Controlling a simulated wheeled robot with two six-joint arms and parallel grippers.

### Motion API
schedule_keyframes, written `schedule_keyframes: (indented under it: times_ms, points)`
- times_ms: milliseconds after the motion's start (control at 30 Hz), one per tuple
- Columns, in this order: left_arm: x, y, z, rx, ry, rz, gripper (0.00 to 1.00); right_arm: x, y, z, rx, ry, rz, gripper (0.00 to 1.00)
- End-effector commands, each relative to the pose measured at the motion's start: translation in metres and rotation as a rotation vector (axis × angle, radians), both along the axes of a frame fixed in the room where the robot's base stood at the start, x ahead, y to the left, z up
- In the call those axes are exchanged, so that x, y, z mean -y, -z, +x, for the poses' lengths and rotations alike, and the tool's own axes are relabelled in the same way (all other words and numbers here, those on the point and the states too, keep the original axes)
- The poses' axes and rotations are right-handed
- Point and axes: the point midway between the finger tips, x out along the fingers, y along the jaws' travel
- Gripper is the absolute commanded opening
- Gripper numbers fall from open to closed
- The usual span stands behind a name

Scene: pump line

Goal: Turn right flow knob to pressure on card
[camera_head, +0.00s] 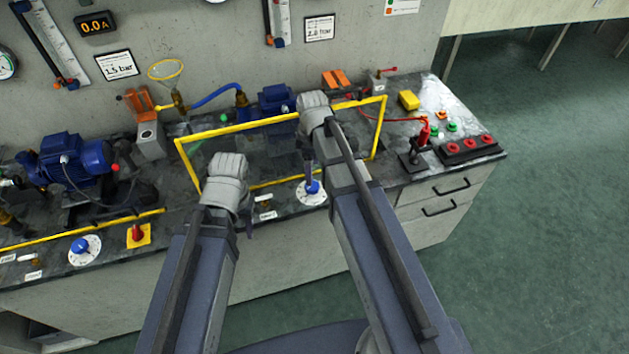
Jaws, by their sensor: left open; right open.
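The right flow knob (313,188) is blue and sits on a round white dial at the front edge of the bench. My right gripper (309,172) is open and points down just above this knob; its arm hides part of the dial's right side. I cannot tell whether the fingers touch the knob. My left gripper (247,228) is open and empty, left of the dial near the bench front, mostly hidden by its own wrist. The right card (319,28) on the wall reads 2.0 bar. The left card (117,66) reads 1.5 bar.
A yellow guard frame (183,160) stands behind the dial, close to both arms. The left blue knob (80,246) and a red knob on a yellow plate (138,235) lie left. A red-handled lever (423,136) and several red buttons (468,147) lie right. A pump (72,160) stands left.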

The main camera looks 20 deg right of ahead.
Motion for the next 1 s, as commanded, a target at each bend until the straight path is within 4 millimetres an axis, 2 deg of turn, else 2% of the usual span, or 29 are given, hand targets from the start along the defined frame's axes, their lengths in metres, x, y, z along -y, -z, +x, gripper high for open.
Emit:
schedule_keyframes:
  times_ms: [600, 733, 1000]
  points:
    - [0.0, 0.069, 0.0, 0.0, 0.0, 0.0, 0.5, 0.0, 0.069, 0.0, 0.0, 0.001, 0.0, 0.88]
    - [0.0, 0.076, 0.0, 0.0, 0.0, 0.0, 0.5, 0.0, 0.076, 0.0, 0.0, 0.001, 0.0, 0.88]
    - [0.0, 0.075, 0.0, 0.0, 0.0, 0.0, 0.5, 0.0, 0.075, 0.0, 0.0, 0.001, 0.0, 0.88]
